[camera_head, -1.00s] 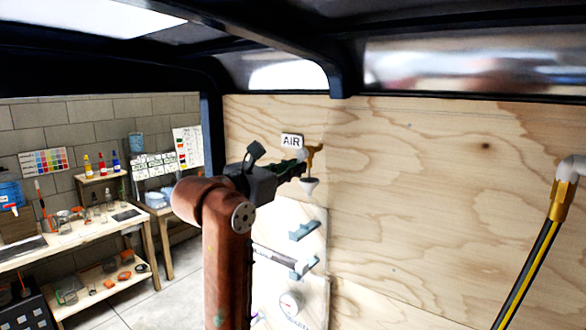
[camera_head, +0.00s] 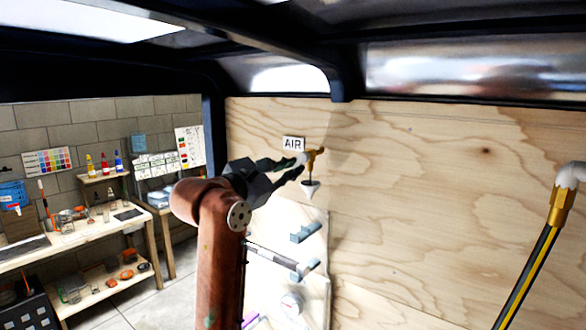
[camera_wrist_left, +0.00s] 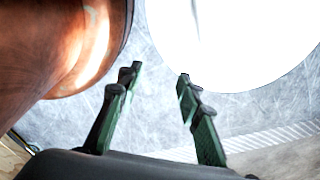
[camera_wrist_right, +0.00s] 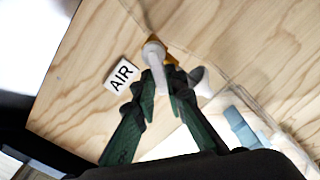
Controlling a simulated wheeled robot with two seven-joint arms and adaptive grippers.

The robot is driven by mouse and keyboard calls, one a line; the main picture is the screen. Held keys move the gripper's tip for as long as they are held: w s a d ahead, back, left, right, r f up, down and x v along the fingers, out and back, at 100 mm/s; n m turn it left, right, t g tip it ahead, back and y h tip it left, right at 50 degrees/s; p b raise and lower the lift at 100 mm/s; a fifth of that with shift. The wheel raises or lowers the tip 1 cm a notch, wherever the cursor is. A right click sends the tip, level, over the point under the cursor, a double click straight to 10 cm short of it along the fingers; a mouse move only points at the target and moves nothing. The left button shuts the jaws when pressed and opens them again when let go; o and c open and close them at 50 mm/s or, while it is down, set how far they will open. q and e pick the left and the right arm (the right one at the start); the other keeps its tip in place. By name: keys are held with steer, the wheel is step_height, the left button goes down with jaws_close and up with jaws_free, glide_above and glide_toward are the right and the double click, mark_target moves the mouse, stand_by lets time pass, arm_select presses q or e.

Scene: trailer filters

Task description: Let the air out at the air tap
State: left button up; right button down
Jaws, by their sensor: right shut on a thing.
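The brass air tap (camera_head: 317,157) is on the plywood wall beside the "AIR" label (camera_head: 293,143), with a small white cone (camera_head: 311,187) below it. My right gripper (camera_head: 301,164) is at the tap. In the right wrist view, its green fingers (camera_wrist_right: 162,82) are shut on the tap's pale grey handle (camera_wrist_right: 153,60). The brass body is mostly hidden behind the handle there. My left gripper (camera_wrist_left: 157,75) is out of the head view. Its own wrist view shows its fingers apart, with nothing between them.
Blue-grey brackets (camera_head: 304,232) and a round gauge (camera_head: 291,303) are on the white panel below the tap. A brass-ended hose (camera_head: 560,203) hangs at the right. A dark frame beam (camera_head: 345,80) runs overhead. Workbenches (camera_head: 75,240) stand at the left.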

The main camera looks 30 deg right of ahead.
steer(key=m, duration=0.3)
steer(key=r+m+p, duration=0.1)
steer(key=m, duration=0.3)
steer(key=w+r+m, duration=0.1)
steer(key=m, duration=0.2)
steer(key=shift+a+r+m+p, duration=0.1)
steer(key=shift+a+m+p, duration=0.15)
steer(key=shift+m+p, duration=0.15)
stand_by(0.4)
steer(key=c, duration=2)
jaws_free()
steer(key=shift+o, duration=0.2)
steer(key=v, duration=1.2)
